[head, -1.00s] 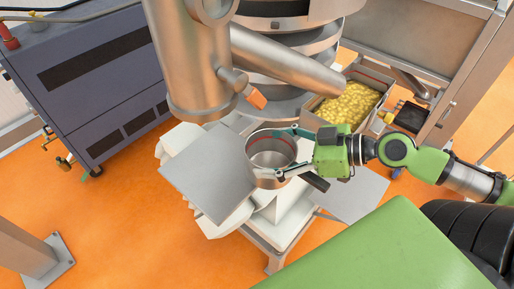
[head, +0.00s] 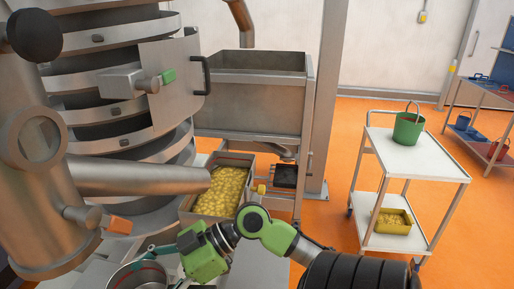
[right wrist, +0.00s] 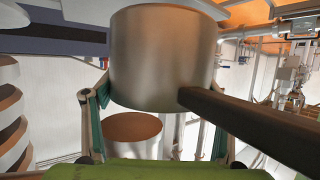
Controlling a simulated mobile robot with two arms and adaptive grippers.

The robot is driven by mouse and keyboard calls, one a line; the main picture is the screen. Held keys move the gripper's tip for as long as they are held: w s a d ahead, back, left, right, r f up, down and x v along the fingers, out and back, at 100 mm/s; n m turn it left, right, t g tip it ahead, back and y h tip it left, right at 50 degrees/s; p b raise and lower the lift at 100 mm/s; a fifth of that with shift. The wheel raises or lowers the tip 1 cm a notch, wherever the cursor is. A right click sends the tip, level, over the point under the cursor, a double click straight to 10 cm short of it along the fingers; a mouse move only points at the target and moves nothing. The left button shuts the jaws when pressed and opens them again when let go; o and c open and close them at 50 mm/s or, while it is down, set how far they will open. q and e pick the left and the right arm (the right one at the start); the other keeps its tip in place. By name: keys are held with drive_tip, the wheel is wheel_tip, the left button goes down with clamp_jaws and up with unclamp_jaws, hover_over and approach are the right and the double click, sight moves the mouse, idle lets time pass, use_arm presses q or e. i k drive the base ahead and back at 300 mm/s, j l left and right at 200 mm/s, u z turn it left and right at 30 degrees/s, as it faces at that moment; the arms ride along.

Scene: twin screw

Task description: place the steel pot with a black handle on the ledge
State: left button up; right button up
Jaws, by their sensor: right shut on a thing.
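The steel pot (head: 138,278) is at the lower left of the head view, its open rim cut by the bottom edge. In the right wrist view the steel pot (right wrist: 163,55) fills the upper middle, with its black handle (right wrist: 252,128) pointing right and toward the camera. My right gripper (head: 160,262) is shut on the pot, its fingers along both sides of the body. I cannot tell which surface is the ledge, or whether the pot touches anything below. My left gripper is not in view.
A large steel machine with a spout (head: 140,178) stands at the left, close above the pot. A bin of yellow pieces (head: 220,192) lies beyond my right arm. A white trolley (head: 415,157) with a green bucket (head: 408,129) stands at right. Orange floor is clear around it.

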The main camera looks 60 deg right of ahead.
sight(266, 271)
drive_tip(key=l+z, duration=0.1)
drive_tip(key=z, duration=0.65)
drive_tip(key=l+z, duration=0.1)
drive_tip(key=z, duration=0.3)
drive_tip(key=i+l, duration=0.35)
